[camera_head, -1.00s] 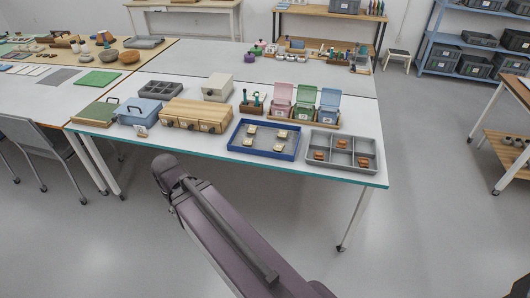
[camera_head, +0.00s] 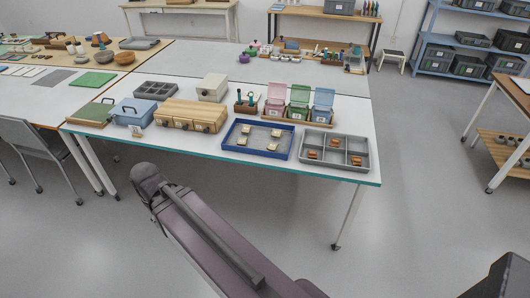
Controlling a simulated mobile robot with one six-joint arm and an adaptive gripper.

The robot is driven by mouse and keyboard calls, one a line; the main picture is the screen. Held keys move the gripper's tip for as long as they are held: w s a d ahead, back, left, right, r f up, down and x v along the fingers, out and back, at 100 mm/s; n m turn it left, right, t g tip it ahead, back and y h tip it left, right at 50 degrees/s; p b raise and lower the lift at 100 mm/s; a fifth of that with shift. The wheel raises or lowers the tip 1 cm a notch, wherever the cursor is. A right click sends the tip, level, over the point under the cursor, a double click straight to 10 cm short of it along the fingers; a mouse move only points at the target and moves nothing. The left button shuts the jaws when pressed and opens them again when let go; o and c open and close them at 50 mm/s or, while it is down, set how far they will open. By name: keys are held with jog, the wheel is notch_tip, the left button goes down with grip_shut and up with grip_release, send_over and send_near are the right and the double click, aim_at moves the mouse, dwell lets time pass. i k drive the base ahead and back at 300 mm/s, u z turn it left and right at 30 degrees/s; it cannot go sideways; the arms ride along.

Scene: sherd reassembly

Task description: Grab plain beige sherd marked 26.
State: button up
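Several small beige sherds lie apart from each other in the blue tray (camera_head: 254,153) on the near table. One beige sherd (camera_head: 242,141) is at the tray's left, another beige sherd (camera_head: 272,147) is at its front right, and a third beige sherd (camera_head: 276,133) is towards the back. Their marks are too small to read, so I cannot tell which is 26. My purple-grey arm link crosses the foreground below the table. My gripper's fingers do not show.
A grey divided tray (camera_head: 330,166) with brown sherds (camera_head: 356,160) stands right of the blue tray. A wooden drawer box (camera_head: 190,115) stands to its left. Pink, green and blue lidded bins (camera_head: 298,103) stand behind. The floor right of the table is clear.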

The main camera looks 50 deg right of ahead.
aim_at(273, 147)
jog(key=u, duration=0.05)
jog(key=k, duration=0.95)
jog(key=z, duration=1.95)
jog(key=i, duration=1.05)
jog(key=u, duration=0.05)
